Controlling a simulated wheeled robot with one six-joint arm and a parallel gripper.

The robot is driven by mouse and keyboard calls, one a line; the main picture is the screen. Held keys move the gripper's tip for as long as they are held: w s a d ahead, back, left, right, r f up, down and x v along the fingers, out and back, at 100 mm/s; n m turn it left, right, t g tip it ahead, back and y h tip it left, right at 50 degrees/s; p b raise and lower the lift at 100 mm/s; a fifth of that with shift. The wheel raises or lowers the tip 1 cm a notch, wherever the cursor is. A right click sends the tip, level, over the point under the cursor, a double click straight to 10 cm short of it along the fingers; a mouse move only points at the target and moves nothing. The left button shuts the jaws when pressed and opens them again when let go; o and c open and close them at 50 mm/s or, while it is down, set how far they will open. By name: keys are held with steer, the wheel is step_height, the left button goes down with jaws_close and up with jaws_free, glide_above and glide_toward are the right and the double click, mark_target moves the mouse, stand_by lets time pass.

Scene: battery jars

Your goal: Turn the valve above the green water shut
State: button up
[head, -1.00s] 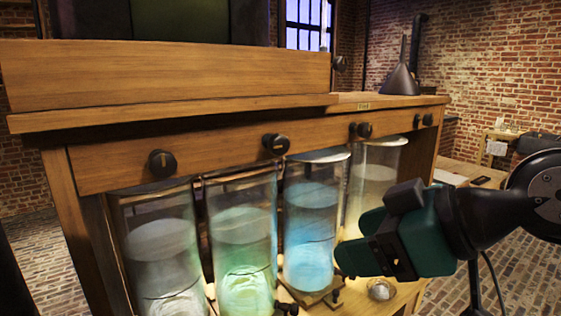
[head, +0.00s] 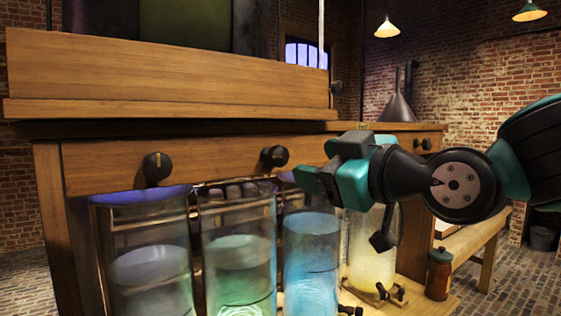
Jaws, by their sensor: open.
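The green water stands in a tall glass jar (head: 238,262), second from the left under the wooden cabinet. A black round valve knob (head: 274,157) sits on the front board, above and slightly right of that jar. A faint light mark shows on the knob, but its angle is hard to read. My gripper (head: 318,172) is open and empty, to the right of this knob and apart from it. It points left, in front of the board above the blue jar. It hides another stretch of the board, where a valve knob showed earlier.
Another black knob (head: 157,168) is at the left, above a jar of clear water (head: 150,275). The blue jar (head: 312,262) and a yellowish jar (head: 372,258) stand to the right. A knob (head: 424,144) shows at the far right. A brown bottle (head: 439,273) stands beyond the jars.

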mark_target(283, 158)
steer(key=p+x, duration=0.2)
steer(key=x, duration=0.7)
steer(key=shift+w+a, duration=0.2)
steer(key=shift+w, duration=0.1)
steer(key=c, duration=0.9)
